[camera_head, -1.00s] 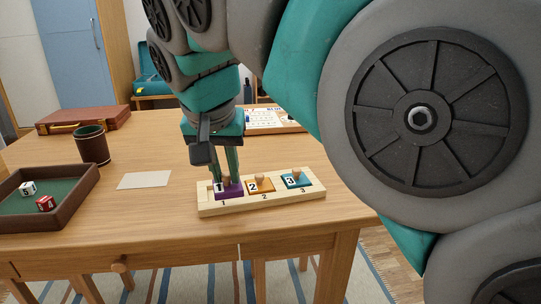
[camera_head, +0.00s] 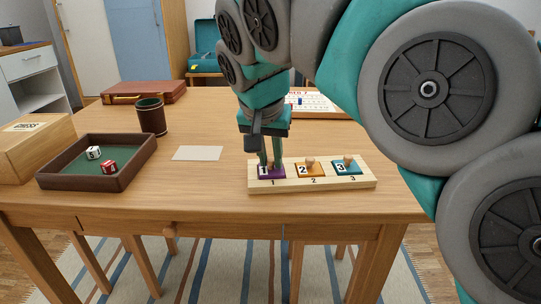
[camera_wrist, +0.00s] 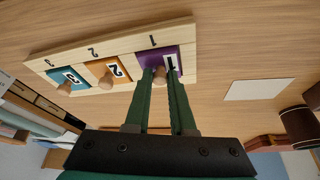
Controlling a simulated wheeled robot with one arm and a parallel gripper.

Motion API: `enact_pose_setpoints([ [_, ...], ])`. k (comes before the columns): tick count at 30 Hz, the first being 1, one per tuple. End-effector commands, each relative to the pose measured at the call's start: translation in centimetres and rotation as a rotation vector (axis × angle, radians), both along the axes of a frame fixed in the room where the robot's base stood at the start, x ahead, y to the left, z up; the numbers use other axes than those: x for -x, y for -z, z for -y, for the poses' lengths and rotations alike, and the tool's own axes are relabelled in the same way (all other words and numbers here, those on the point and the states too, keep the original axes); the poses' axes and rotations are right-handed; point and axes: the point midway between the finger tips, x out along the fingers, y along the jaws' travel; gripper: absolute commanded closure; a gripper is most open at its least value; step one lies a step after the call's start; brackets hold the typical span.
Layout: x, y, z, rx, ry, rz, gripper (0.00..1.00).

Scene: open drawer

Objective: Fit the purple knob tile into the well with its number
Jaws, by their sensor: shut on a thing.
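The purple knob tile (camera_head: 271,172), marked 1, is at the left end of the wooden board (camera_head: 340,184), over the well labelled 1. It also shows in the wrist view (camera_wrist: 175,62). My gripper (camera_head: 270,160) is shut on its knob from above; the fingers (camera_wrist: 160,82) hide part of the knob. The tile looks about level with its neighbours, but I cannot tell whether it is fully seated. The orange tile 2 (camera_head: 309,170) and the teal tile 3 (camera_head: 346,167) sit in their own wells, knobs up.
A dice tray (camera_head: 98,180) with two dice, a dark cup (camera_head: 151,116) and a white card (camera_head: 197,153) lie left of the board. A wooden box (camera_head: 35,148) stands at the far left. A brown case (camera_head: 143,92) and a calendar-like board (camera_head: 314,104) are behind.

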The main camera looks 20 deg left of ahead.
Motion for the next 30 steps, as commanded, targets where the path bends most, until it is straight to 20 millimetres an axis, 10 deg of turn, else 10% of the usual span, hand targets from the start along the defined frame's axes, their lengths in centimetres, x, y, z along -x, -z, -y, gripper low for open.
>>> enact_pose_setpoints([
  [6, 0.0, 0.4, 0.0, 0.000, 0.000, 0.000, 1.00],
  [7, 0.0, 0.4, 0.0, 0.000, 0.000, 0.000, 0.77],
  [15, 0.0, 0.3, 0.0, 0.000, -0.001, 0.000, 0.48],
  [30, 0.8, -2.4, -0.1, -0.004, 0.003, 0.006, 0.48],
])
